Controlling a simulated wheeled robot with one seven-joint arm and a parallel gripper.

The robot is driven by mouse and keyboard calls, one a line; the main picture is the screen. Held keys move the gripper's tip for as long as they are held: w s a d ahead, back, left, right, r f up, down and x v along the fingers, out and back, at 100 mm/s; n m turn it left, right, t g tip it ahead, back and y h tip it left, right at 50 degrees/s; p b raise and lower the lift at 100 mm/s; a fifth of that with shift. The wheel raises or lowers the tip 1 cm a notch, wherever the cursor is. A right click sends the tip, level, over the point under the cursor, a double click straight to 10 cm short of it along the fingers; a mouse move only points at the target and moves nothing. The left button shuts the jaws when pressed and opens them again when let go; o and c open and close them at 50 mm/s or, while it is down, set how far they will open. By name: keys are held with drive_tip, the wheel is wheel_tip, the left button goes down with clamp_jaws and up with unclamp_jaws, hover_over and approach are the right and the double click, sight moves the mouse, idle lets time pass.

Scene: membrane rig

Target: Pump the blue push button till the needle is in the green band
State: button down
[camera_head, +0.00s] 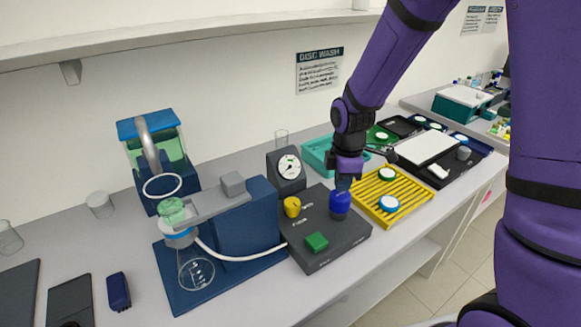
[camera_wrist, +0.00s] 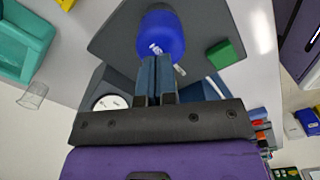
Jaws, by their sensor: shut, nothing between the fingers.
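The blue push button (camera_head: 340,203) stands on a dark control box (camera_head: 333,241) with a yellow knob (camera_head: 292,207) and a green button (camera_head: 317,242). The gauge (camera_head: 289,167) stands behind the box with a white dial and a dark needle; I cannot make out a green band or the needle's exact reading. My gripper (camera_head: 344,183) is shut and empty, pointing down right over the blue button. In the wrist view the shut fingertips (camera_wrist: 158,60) overlap the blue button (camera_wrist: 162,34); I cannot tell whether they touch it. The gauge dial also shows there (camera_wrist: 110,103).
A yellow slatted rack (camera_head: 411,191) with discs lies close right of the box. A glass flask (camera_head: 196,271) and clamp rig on a blue base stand left, joined to the box by a white tube (camera_head: 240,256). A teal tray (camera_head: 318,152) lies behind.

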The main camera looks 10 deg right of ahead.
sight(341, 193)
drive_tip(key=shift+f, duration=2.05)
drive_tip(key=shift+r, duration=2.4)
drive_tip(key=shift+f, duration=0.1)
drive_tip(key=shift+f, duration=2.35)
drive_tip(key=shift+r, duration=2.45)
